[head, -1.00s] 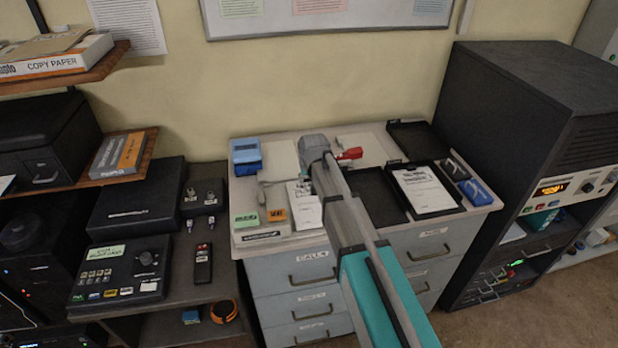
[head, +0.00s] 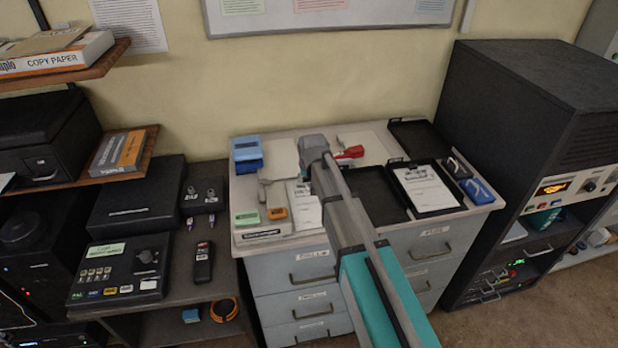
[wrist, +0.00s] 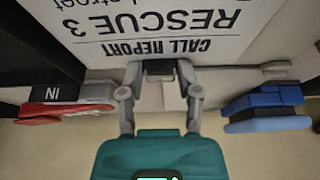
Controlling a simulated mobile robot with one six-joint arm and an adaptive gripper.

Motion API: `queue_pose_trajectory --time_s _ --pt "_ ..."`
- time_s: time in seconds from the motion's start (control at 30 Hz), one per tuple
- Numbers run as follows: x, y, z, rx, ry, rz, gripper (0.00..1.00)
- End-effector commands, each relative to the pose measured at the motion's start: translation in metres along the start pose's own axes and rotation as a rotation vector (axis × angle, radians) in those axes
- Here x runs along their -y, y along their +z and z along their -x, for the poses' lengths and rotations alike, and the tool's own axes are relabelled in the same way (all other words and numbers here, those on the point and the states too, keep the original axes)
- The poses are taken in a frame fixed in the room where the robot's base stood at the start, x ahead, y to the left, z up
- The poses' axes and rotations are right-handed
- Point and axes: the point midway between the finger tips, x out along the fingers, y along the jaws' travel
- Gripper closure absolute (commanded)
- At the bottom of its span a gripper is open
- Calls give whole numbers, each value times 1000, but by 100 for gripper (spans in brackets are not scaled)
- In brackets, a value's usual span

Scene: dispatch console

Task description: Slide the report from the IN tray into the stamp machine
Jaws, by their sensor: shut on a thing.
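The report is a white sheet (wrist: 160,18) headed "CALL REPORT RESCUE 3", upside down in the wrist view. My gripper (wrist: 160,72) is shut on its edge, near the heading. In the head view, my arm covers my gripper and part of the white sheet (head: 305,205) lying left of it. An IN label (wrist: 55,93) shows at the left of the wrist view, above a red stapler-like thing. An empty black tray (head: 372,195) lies right of my arm. I cannot tell which device is the stamp machine.
A blue desk item (head: 247,152) stands at the desk's back left, and the red thing (head: 349,153) lies just right of my arm's end. Green (head: 246,217) and orange (head: 277,213) pads sit at the front left. A tray with a clipped white sheet (head: 424,190) lies right.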

Motion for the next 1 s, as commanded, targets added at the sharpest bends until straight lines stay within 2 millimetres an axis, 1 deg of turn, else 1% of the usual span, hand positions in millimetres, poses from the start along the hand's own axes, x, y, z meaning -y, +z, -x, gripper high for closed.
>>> queue_pose_trajectory --time_s 0.5,1.0 --pt "1 0 0 0 0 1 97" --pt "11 0 0 0 0 1 97"
